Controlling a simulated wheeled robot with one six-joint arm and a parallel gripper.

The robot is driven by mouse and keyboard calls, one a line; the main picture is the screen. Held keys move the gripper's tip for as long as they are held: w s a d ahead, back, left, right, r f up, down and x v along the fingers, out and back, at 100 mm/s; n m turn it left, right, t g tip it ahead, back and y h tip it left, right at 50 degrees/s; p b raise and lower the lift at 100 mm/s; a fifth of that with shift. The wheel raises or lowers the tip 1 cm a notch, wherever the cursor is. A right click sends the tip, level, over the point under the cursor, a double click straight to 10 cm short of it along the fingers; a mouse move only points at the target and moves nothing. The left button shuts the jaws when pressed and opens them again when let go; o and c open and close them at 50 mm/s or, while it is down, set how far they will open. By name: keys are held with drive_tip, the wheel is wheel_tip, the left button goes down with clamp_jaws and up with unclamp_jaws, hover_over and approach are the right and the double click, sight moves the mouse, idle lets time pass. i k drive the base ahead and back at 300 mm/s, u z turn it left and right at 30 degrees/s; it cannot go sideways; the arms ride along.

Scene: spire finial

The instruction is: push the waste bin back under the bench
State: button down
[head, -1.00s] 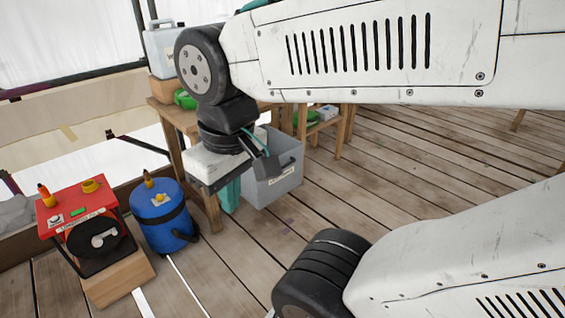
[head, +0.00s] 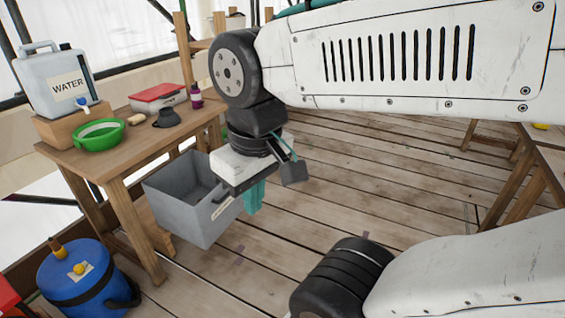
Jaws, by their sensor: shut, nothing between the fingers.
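My gripper (head: 254,198) is shut and empty, with teal fingers pointing down. It is in front of the bin's right end in the picture and hides part of it. I cannot tell whether the fingers touch the bin.
A blue drum (head: 85,275) stands at lower left. Another wooden table (head: 540,150) is at right. The plank floor between is clear.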

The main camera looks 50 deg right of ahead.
sight(172, 192)
drive_tip(key=z, duration=0.55)
drive_tip(key=i, duration=1.35)
drive_tip(key=u, duration=0.3)
